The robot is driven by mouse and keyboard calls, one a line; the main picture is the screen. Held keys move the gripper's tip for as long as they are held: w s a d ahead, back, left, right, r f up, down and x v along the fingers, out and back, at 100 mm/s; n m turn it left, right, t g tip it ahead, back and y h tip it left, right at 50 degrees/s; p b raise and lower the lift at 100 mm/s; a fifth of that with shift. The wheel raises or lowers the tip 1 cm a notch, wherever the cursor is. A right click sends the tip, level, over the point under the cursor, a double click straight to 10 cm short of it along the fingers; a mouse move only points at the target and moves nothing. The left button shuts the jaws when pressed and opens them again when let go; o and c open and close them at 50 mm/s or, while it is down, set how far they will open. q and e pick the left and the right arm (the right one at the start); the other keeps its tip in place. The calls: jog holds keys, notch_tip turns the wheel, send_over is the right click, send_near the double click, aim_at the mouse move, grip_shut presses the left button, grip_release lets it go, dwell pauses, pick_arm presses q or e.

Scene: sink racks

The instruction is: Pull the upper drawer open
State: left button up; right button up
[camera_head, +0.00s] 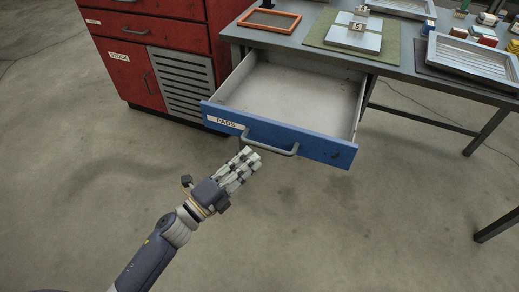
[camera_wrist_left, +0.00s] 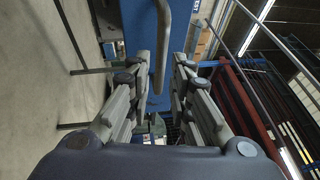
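The drawer with the blue front (camera_head: 310,146), labelled PADS, is pulled well out from under the grey bench, and its pale interior looks empty. Its grey bar handle (camera_head: 272,149) runs across the front. My left gripper (camera_head: 251,157) is at the handle's left part, on the outer side of the front. In the left wrist view its two fingers (camera_wrist_left: 161,64) are apart, with the handle (camera_wrist_left: 165,30) in line with the gap between them. I cannot tell whether they touch it. My right gripper is in neither view.
A red cabinet (camera_head: 125,70) with a vented panel stands left of the drawer. The concrete floor in front is clear.

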pick_arm(q)
jog(key=v, duration=0.5)
jog(key=shift+s+a, duration=0.2)
jog(key=shift+s, duration=0.1)
